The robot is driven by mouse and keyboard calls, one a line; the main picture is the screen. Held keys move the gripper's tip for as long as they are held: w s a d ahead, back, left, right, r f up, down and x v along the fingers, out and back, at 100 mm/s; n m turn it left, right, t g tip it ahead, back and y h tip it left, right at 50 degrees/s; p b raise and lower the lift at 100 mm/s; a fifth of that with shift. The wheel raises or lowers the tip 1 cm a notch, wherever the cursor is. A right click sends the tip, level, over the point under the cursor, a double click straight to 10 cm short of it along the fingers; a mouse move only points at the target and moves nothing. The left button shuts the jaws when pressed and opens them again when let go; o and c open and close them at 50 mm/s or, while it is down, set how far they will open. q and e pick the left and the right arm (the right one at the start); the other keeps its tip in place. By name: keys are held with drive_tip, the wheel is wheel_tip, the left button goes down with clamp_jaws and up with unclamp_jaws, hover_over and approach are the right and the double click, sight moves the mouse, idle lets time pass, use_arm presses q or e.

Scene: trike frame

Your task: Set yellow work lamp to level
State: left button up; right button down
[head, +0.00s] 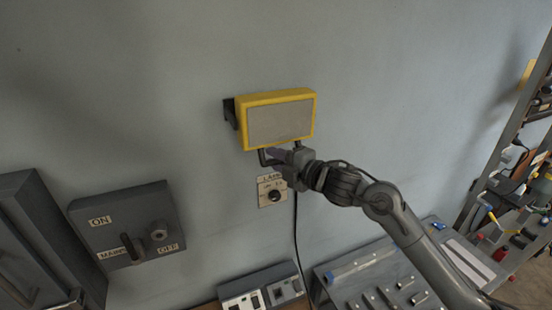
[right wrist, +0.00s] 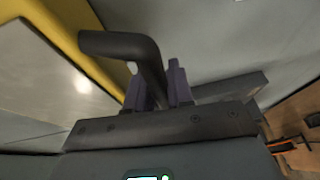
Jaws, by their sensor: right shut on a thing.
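The yellow work lamp (head: 278,120) is mounted on the wall in the head view, with a grey front panel facing out. It looks slightly tilted. A dark handle (right wrist: 125,46) hangs below its lower edge, and the lamp's yellow frame (right wrist: 60,25) also shows in the right wrist view. My right gripper (head: 283,153) is at the lamp's underside. In the right wrist view its two purple-grey fingers (right wrist: 158,85) are shut around the handle. The far part of the handle is partly hidden by the gripper. My left gripper is not in view.
A small labelled plate with a black knob (head: 274,195) is on the wall just below the lamp, and a cable hangs beside it. A grey switch box (head: 128,225) is at the left. A tool tray (head: 375,275) is below, and shelving (head: 515,150) is at the right.

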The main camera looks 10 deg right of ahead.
drive_tip(key=shift+d+f, duration=0.1)
drive_tip(key=shift+f, duration=0.6)
drive_tip(key=c, duration=1.4)
unclamp_jaws()
drive_tip(key=shift+s+d, duration=0.1)
drive_tip(key=shift+s, duration=0.05)
drive_tip(key=shift+s+d+r, duration=0.1)
drive_tip(key=shift+s+d, duration=0.1)
drive_tip(key=shift+s, duration=0.05)
drive_tip(key=shift+r+b+v, duration=0.2)
drive_tip(key=shift+b+v, duration=0.7)
drive_tip(key=shift+v, duration=1.6)
drive_tip(key=shift+r+b+v, duration=0.15)
drive_tip(key=shift+b+v, duration=0.7)
drive_tip(key=shift+v, duration=1.65)
